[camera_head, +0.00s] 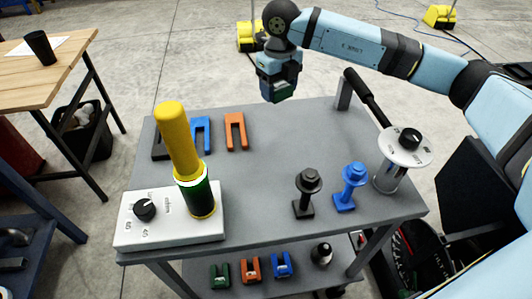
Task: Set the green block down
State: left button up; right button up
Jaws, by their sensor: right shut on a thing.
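My right gripper (281,94) hangs from the arm that comes in from the right. It points down over the back part of the grey table (270,165). It is shut on a small green block (284,91), of which only a part shows between the fingers. The block appears to be held above the tabletop; the exact gap is hard to tell. My left gripper is not in view.
Black, blue (201,133) and orange (236,131) U-shaped pieces lie at the back left. A white control box (150,225) and yellow-topped cylinder (178,140) occupy the front left. Black (308,182) and blue (352,178) pegs stand right. The middle is clear.

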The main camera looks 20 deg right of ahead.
aim_at(282, 133)
jog(key=r+m, duration=0.1)
jog(key=m, duration=0.1)
jog(key=r+m, duration=0.1)
jog(key=m, duration=0.1)
jog(key=r+m+p, duration=0.1)
jog(key=m, duration=0.2)
jog(key=shift+w+d, duration=0.15)
jog(key=shift+d, duration=0.25)
jog(key=shift+d+r+m, duration=0.1)
jog(key=shift+r+m, duration=0.2)
jog(key=shift+m, duration=0.8)
jog(key=m, duration=0.1)
jog(key=r+m, duration=0.1)
jog(key=m, duration=0.2)
jog(key=shift+d+r+p, duration=0.25)
jog(key=shift+p, duration=0.1)
jog(key=m, duration=0.1)
jog(key=r+m, duration=0.1)
jog(key=m, duration=0.3)
jog(key=shift+w+d+r, duration=0.1)
jog(key=shift+d+r, duration=0.15)
jog(key=shift+f+m, duration=0.15)
jog(key=shift+m, duration=0.15)
notch_tip(282, 133, down, 20)
jog(key=shift+r, duration=0.2)
